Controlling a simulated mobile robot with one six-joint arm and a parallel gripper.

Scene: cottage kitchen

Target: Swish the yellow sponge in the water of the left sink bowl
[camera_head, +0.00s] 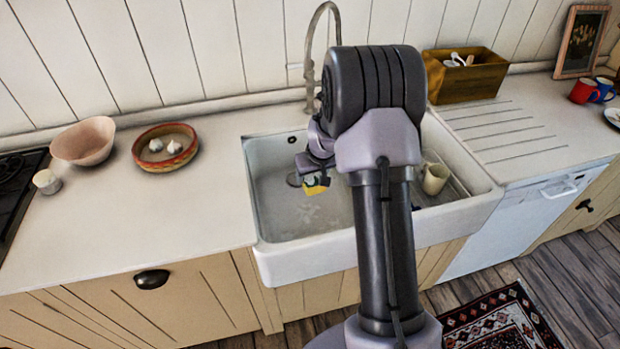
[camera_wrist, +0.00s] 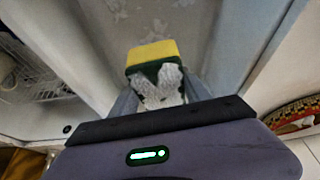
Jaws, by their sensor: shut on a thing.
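The yellow sponge (camera_head: 317,189) is in my gripper (camera_head: 314,181), over the left sink bowl (camera_head: 275,215) and low inside its walls. In the wrist view the sponge (camera_wrist: 152,53) shows a yellow side and a dark green side, held between the two fingers of my gripper (camera_wrist: 158,92). The gripper is shut on it. The bowl floor looks pale and greyish with faint light marks; I cannot tell the water level or whether the sponge touches the water. My arm hides the middle of the sink in the head view.
A cream mug (camera_head: 435,179) stands in the right part of the sink. The tap (camera_head: 311,70) rises behind the sink. A red-rimmed bowl with garlic (camera_head: 165,165) and a pink bowl (camera_head: 84,141) are on the left counter. A wooden box (camera_head: 465,80) is behind the drainer.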

